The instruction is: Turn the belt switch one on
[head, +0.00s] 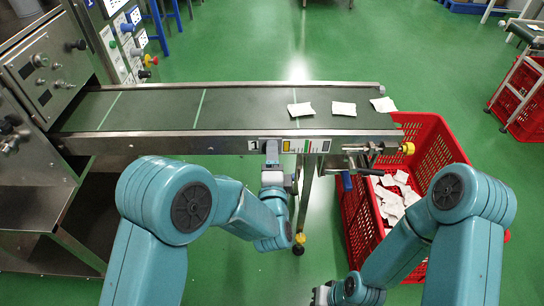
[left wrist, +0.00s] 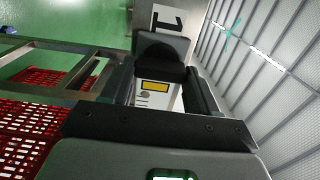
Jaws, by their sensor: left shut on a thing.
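Belt switch one sits on a white panel (head: 310,146) on the front rail of the conveyor, beside a printed "1". My left gripper (head: 272,152) is up against the panel's left part and hides the switch in the head view. In the left wrist view, the dark switch knob (left wrist: 162,48) shows between the fingers of my left gripper (left wrist: 163,75), which is shut on it. A yellow label (left wrist: 155,86) shows on the panel. The knob's setting cannot be told. My right gripper (head: 325,293) is low at the bottom edge, partly cut off, its jaws unclear.
The green conveyor belt (head: 160,110) carries several white teabags (head: 343,108) near its right end. A red crate (head: 423,135) with teabags stands below that end. A metal machine (head: 40,70) with knobs stands at the left. Green floor is open behind the belt.

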